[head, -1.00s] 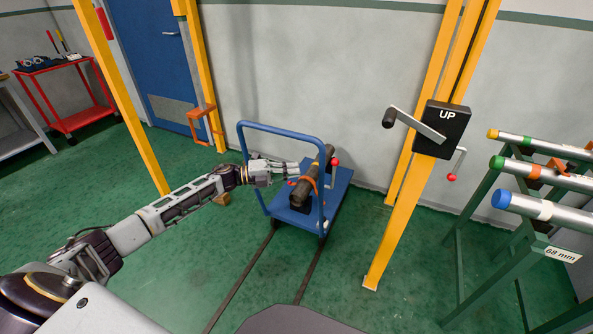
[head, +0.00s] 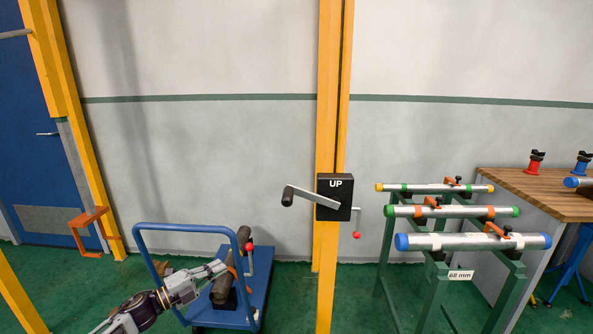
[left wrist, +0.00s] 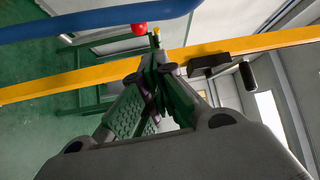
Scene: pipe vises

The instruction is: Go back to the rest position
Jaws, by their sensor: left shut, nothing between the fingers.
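My left gripper (head: 218,268) shows in the head view at the lower left, by the blue trolley (head: 262,290). Its fingers are shut with nothing between them. It appears in front of the blue handle and beside a dark pipe piece (head: 224,285) with an orange band on the trolley; whether it touches the pipe I cannot tell. In the left wrist view the closed fingers (left wrist: 155,75) point away from the camera, with the blue handle bar (left wrist: 100,20) crossing above them. My right gripper is not in view.
A yellow post (head: 328,110) carries a black UP box (head: 335,188) with a crank. A green rack (head: 437,285) holds several pipes at the right, beside a wooden bench (head: 540,192). A blue door (head: 40,150) and an orange bracket (head: 85,230) are at the left.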

